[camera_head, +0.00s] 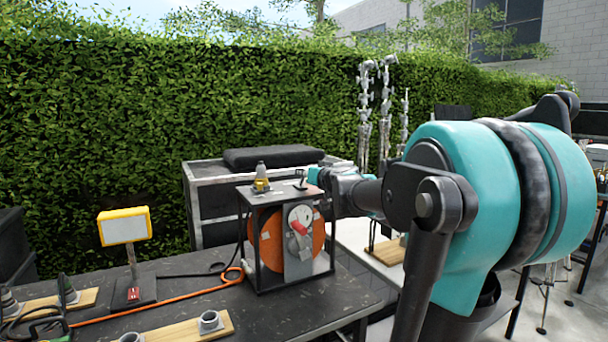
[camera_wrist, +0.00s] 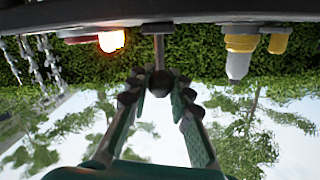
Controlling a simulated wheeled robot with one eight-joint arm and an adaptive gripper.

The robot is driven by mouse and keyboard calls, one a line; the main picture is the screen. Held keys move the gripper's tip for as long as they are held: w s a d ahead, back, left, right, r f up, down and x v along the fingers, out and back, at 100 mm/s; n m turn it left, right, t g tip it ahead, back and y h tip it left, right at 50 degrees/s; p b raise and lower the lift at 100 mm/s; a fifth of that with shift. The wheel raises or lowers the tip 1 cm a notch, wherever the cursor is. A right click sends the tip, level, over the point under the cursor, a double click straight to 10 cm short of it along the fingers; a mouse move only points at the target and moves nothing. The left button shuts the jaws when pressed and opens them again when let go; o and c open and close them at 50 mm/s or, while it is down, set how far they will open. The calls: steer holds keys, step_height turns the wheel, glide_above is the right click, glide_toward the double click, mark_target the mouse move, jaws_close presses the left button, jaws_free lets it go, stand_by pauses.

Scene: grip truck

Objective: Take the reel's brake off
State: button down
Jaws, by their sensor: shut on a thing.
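The reel (camera_head: 270,240) has orange cable in a black frame and stands on the dark table. A grey disc with a red handle (camera_head: 299,227) is on its front. In the wrist view, which looks inverted, a thin stem with a dark ball knob (camera_wrist: 160,83) sticks out from the reel's top plate (camera_wrist: 200,17). It looks like the brake lever. My gripper (camera_wrist: 158,88) is shut on the knob, with one finger on each side. In the head view my gripper (camera_head: 314,177) is at the top right of the reel, and the fingertips are hard to make out.
A yellow-framed work light (camera_head: 124,226) stands left on the table. An orange cable (camera_head: 150,303) crosses the tabletop. A black case (camera_head: 215,205) stands behind.

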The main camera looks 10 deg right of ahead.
stand_by(0.3)
steer(key=c, duration=1.3)
jaws_free()
steer(key=shift+c, duration=0.2)
steer(key=v, duration=1.2)
steer(key=shift+s, duration=0.1)
